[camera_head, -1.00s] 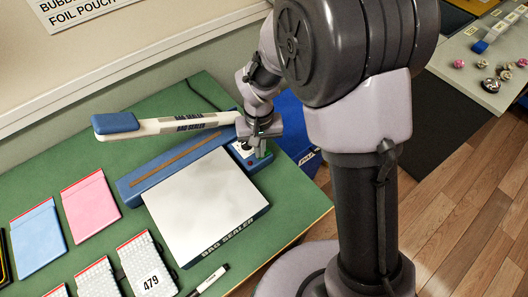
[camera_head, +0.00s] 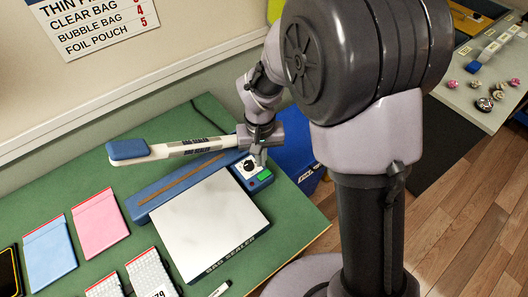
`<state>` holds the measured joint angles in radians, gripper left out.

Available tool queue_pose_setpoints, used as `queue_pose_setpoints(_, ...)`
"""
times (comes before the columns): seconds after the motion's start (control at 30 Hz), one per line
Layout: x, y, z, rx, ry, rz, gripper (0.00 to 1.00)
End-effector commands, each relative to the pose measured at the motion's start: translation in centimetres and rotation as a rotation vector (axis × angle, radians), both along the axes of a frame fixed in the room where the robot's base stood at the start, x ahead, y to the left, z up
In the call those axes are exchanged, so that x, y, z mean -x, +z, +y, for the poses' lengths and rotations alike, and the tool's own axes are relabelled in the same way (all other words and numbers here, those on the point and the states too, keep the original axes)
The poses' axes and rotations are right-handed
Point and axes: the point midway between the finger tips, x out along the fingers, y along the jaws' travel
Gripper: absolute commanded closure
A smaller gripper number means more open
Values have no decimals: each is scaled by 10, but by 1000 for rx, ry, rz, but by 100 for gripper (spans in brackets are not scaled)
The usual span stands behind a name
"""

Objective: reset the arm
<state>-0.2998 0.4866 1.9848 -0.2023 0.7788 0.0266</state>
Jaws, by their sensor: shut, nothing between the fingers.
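My gripper (camera_head: 260,157) is at the right end of the bag sealer (camera_head: 185,185), just above its small control panel (camera_head: 250,170) with a dial and a green button. The gripper looks shut and holds nothing. I cannot tell whether its tips touch the panel. The sealer's long white lever (camera_head: 185,148) with a blue handle end is raised. My arm hides part of the area behind the gripper.
The sealer's white plate (camera_head: 210,225) lies in front. Blue (camera_head: 50,255) and pink (camera_head: 100,223) pouches and bubble bags (camera_head: 150,272) lie on the green table (camera_head: 85,175). A marker (camera_head: 220,288) lies at the front. A blue bin (camera_head: 300,160) stands right of the table. Another table (camera_head: 470,92) holds small items.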

Motion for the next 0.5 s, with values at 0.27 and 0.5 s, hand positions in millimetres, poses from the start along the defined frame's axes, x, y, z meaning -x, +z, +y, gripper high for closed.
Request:
queue_pose_setpoints(0.27,13,49,-21,-50,-86,-84,100)
queue_pose_setpoints(0.5,111,136,-73,-203,-332,-329,100)
